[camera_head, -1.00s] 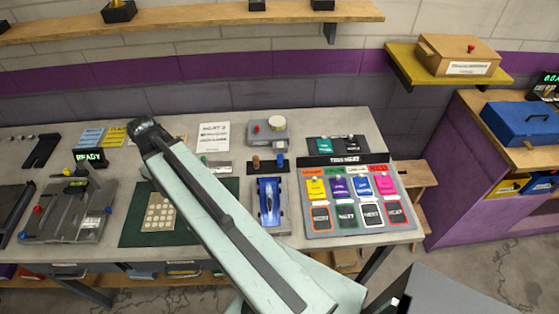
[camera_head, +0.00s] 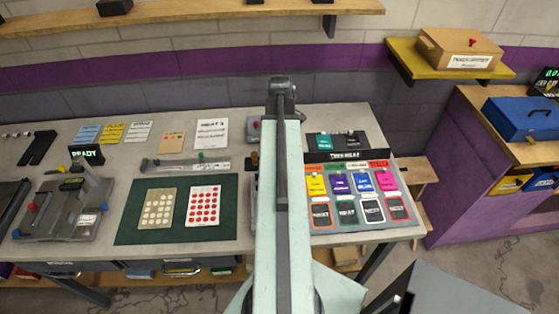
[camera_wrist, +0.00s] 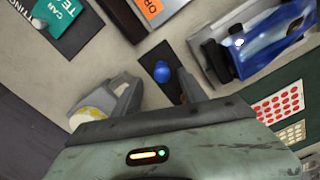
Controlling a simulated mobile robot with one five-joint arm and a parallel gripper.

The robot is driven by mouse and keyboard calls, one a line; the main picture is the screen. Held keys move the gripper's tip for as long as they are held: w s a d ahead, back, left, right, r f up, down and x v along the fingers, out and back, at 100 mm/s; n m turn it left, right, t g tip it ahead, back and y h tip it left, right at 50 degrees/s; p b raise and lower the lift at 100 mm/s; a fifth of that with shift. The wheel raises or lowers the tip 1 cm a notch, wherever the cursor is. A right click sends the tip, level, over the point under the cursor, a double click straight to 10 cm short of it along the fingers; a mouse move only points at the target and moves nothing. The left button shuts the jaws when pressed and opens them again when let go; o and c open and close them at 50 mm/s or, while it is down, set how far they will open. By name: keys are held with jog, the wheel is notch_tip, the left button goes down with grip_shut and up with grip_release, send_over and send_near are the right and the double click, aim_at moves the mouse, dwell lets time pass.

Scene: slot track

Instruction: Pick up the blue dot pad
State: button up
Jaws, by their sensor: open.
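I cannot make out a pad with blue dots in either view. A cream dot pad (camera_head: 159,209) and a red dot pad (camera_head: 204,206) lie side by side, apart, on the dark green mat (camera_head: 127,229) in the head view. Both also show at the right edge of the wrist view, the red one (camera_wrist: 279,103) above the cream one (camera_wrist: 291,134). A blue card (camera_head: 88,134) lies at the back left of the bench; its print is too small to read. My gripper (camera_head: 281,86) is raised over the back of the bench, holding nothing; its fingertips are hard to see.
A blue car (camera_wrist: 262,42) and a black plate with a blue-topped peg (camera_wrist: 162,72) lie below my wrist. A wooden shelf (camera_head: 190,22) runs above.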

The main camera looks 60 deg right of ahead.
notch_tip(320, 180, down, 6)
jog(key=b, duration=0.5)
jog(key=shift+w+a+r, duration=0.1)
jog(key=shift+a+r, duration=0.05)
jog(key=shift+r, duration=0.3)
grip_shut()
